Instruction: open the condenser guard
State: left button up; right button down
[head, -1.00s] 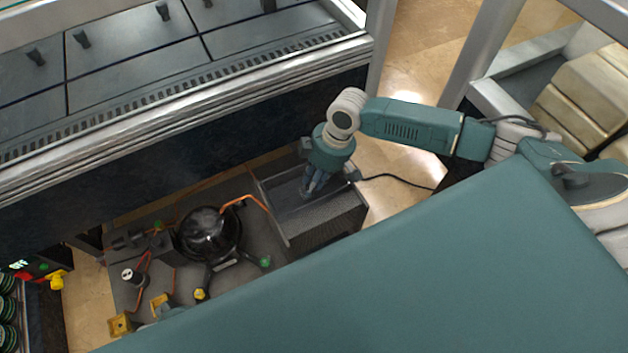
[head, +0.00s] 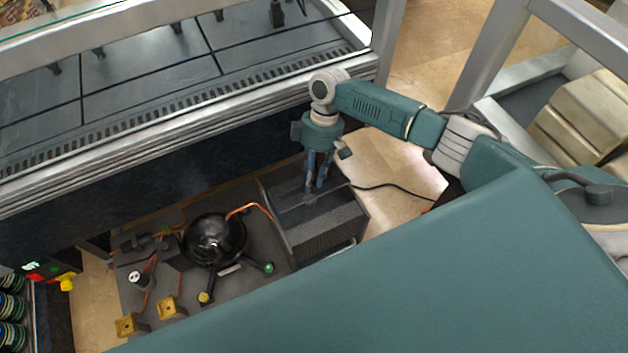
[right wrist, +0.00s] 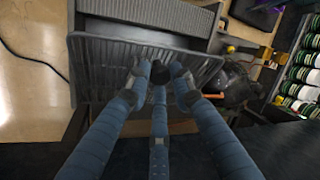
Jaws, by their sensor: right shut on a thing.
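The dark condenser box (head: 325,229) stands on the pump's base plate, right of the black round pump body (head: 214,239). In the right wrist view, the condenser guard (right wrist: 102,70) is a dark ribbed panel, tilted away from the condenser block (right wrist: 150,22) behind it. My right gripper (head: 314,188) reaches down to the condenser from above. Its blue fingers (right wrist: 158,75) are shut around a small dark knob on the guard; the fingers partly hide the knob. My left gripper is not in view.
The counter with a slotted metal edge (head: 190,120) runs close behind the pump. An orange hose (head: 245,209) lies beside the condenser. A black cable (head: 395,186) crosses the floor at right. Yellow blocks (head: 130,326) sit at the plate's front left.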

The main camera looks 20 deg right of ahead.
jog(key=shift+w+a+r, duration=0.15)
jog(key=shift+w+r, duration=0.2)
jog(key=shift+w, duration=0.15)
jog(key=c, duration=1.7)
grip_release()
jog(key=shift+o, duration=1.1)
jog(key=shift+s, duration=0.1)
jog(key=v, duration=1.2)
jog(key=shift+s, duration=0.1)
